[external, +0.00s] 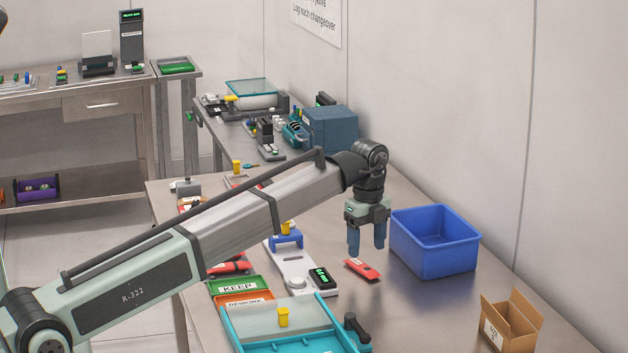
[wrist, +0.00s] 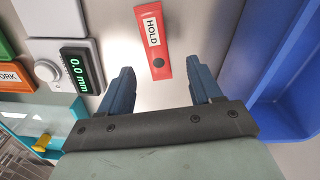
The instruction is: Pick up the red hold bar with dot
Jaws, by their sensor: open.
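The red hold bar (external: 362,269) lies flat on the metal table, left of the blue bin. In the wrist view the red hold bar (wrist: 155,24) shows a white HOLD label and a dark dot at its near end. My gripper (external: 367,250) points down above the table, close to the bar.
A blue bin (external: 436,248) stands just right of my gripper. A white gauge with a green display (external: 318,278) sits to the left. A teal tray (external: 265,340), green KEEP tray (external: 240,287) and cardboard box (external: 512,325) are nearer the front. Bare table lies around the bar.

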